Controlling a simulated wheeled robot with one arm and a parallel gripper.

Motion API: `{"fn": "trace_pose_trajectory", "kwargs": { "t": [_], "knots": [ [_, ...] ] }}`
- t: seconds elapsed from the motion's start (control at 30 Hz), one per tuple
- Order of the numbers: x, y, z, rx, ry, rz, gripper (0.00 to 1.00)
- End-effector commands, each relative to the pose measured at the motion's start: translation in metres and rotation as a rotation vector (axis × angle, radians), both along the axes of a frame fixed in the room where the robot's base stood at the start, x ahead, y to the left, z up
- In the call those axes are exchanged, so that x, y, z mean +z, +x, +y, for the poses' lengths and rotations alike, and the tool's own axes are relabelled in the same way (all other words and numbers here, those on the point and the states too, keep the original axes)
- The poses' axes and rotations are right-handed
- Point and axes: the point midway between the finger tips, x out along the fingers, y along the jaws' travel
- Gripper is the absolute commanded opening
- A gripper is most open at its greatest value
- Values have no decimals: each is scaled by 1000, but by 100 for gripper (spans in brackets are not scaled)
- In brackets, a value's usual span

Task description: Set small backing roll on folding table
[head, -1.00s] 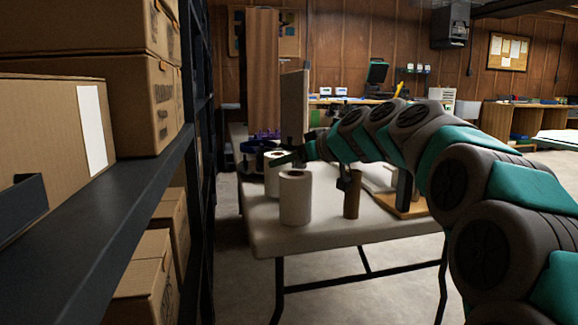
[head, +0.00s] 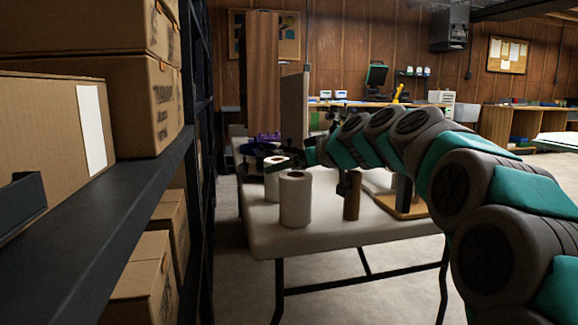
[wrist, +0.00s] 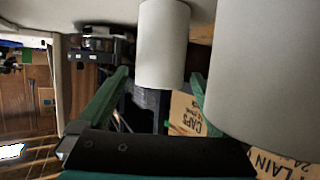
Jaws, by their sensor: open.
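Two white rolls stand upright on the folding table (head: 330,233) near its left end. The nearer roll (head: 295,200) is in full view, and its brown core hole shows on top. The farther roll (head: 272,184) stands just behind it and is partly hidden. My gripper (head: 280,160) is at the top of the farther roll. In the wrist view, the green fingers of my gripper (wrist: 160,74) are apart, with one white roll (wrist: 163,40) between their tips. A larger-looking white roll (wrist: 265,65) fills the right side. I cannot tell if a finger touches a roll.
A brown cylinder (head: 352,200) stands right of the rolls, below my arm. A wooden board (head: 405,208) lies farther right. A purple object (head: 265,138) and a tall upright panel (head: 295,108) are behind. A dark shelf (head: 110,215) with cardboard boxes (head: 140,100) borders the left.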

Motion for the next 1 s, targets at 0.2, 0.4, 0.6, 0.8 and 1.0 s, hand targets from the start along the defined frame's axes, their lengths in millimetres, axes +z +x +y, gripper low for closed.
{"fn": "trace_pose_trajectory", "kwargs": {
  "t": [0.2, 0.4, 0.6, 0.8, 1.0],
  "knots": [
    [14, -13, -14, -2, 2, -5, 100],
    [29, -40, -42, 0, 3, -1, 100],
    [42, -63, -65, 0, 2, -1, 100],
    [48, -75, -78, -1, 2, -1, 100],
    [49, -77, -80, 0, 0, 0, 100]
  ]
}}
